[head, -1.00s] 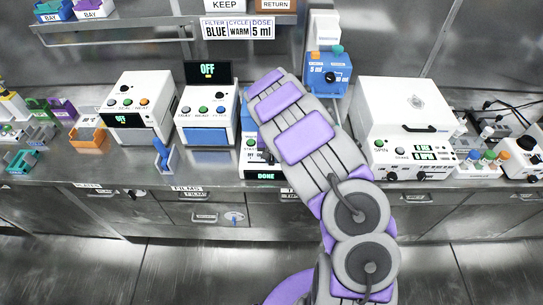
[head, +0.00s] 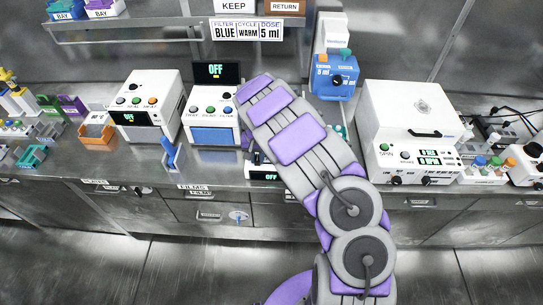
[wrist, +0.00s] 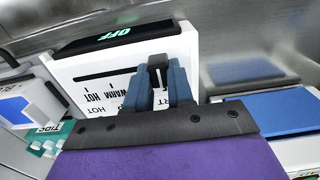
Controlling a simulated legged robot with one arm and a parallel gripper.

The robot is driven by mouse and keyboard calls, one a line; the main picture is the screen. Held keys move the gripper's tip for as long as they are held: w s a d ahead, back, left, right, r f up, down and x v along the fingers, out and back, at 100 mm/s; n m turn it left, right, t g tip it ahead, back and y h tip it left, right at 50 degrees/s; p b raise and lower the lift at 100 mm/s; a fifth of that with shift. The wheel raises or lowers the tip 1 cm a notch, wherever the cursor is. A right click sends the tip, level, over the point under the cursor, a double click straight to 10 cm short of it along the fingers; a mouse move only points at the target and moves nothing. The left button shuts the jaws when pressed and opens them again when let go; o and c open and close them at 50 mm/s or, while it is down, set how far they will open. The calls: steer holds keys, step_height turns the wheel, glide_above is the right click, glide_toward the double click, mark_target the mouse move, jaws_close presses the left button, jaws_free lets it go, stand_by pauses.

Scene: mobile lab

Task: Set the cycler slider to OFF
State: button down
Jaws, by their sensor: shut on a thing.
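The cycler (wrist: 85,72) fills the middle of the wrist view as a white box, seen upside down. Its display (wrist: 115,36) reads OFF in green. A dark slot runs across its face, with WARM and HOT marked beside it. The black slider knob (wrist: 158,62) is at the slot's right end in this view, between the blue fingertips of my gripper (wrist: 159,82), which is shut on it. In the head view my arm hides most of the cycler; its display (head: 265,176) shows low beside the arm, reading OFF.
In the head view, two white instruments (head: 148,100) (head: 212,108) stand left of my arm. A large white lidded machine (head: 412,110) stands right, and a blue dispenser (head: 334,78) behind. A blue upright holder (head: 170,152) stands near the counter's front edge.

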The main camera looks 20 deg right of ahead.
steer(key=shift+w+a, duration=0.25)
steer(key=shift+a, duration=0.4)
steer(key=shift+d, duration=0.2)
steer(key=c, duration=1.4)
jaws_free()
steer(key=shift+c, duration=0.2)
steer(key=o, duration=0.5)
steer(key=shift+a, duration=0.35)
steer(key=shift+d, duration=0.1)
